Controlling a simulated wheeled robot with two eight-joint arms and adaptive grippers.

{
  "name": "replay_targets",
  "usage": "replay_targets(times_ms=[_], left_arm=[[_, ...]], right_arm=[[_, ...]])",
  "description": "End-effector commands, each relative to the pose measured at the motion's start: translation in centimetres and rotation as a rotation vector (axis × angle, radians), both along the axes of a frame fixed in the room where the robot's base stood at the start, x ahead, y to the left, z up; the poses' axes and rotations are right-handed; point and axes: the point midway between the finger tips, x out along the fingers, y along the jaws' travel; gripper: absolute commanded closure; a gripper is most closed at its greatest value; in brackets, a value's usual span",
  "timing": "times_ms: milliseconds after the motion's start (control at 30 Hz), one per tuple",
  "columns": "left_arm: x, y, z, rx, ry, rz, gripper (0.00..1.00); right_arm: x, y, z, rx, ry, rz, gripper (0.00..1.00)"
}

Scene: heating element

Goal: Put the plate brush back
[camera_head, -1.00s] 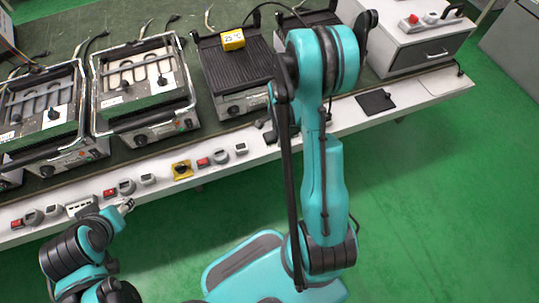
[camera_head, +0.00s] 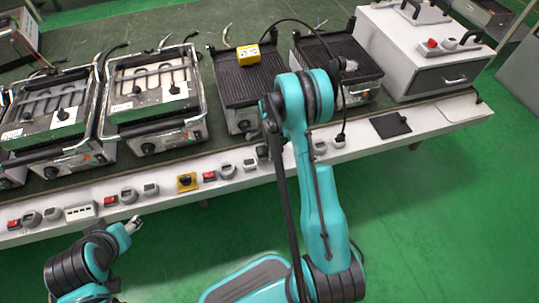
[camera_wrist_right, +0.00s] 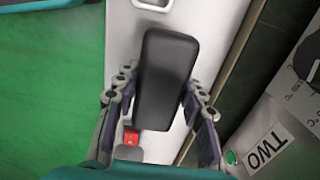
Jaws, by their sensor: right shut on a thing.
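My right gripper (camera_wrist_right: 160,87) has its fingers on both sides of a dark block-like thing, which I take to be the plate brush (camera_wrist_right: 168,65). The fingers are shut on it. It hides part of the white bench edge behind it in the right wrist view. In the head view my right arm reaches over the bench, and I cannot make out the brush clearly there. My left gripper (camera_head: 133,225) is low at the left, in front of the bench edge. It is too small to tell whether it is open.
Several heating units stand in a row on the bench, with a yellow 25 °C block (camera_head: 249,54) on one black griddle (camera_head: 241,80). A white drawer cabinet (camera_head: 416,50) stands at the right. Switches line the white bench edge (camera_head: 160,208). A dark pad (camera_head: 390,125) lies on it.

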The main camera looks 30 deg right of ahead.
Motion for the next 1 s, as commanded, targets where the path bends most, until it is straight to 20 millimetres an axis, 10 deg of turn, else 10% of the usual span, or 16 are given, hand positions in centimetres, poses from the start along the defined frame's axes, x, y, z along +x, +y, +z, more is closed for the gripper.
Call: replay_targets(times_ms=[467, 500, 567, 1000], left_arm=[[0.0, 0.0, -1.1, 0.000, 0.000, 0.000, 0.49], [0.0, 0.0, -1.1, 0.000, 0.000, 0.000, 0.49], [0.0, 0.0, -1.1, 0.000, 0.000, 0.000, 0.49], [0.0, 0.0, -0.8, 0.000, 0.000, 0.000, 0.49]], right_arm=[[0.0, 0.0, -2.4, 0.000, 0.000, 0.000, 0.96], [0.0, 0.0, -2.4, 0.000, 0.000, 0.000, 0.57], [0.0, 0.0, -2.4, 0.000, 0.000, 0.000, 0.42], [0.0, 0.0, -1.3, 0.000, 0.000, 0.000, 0.39]])
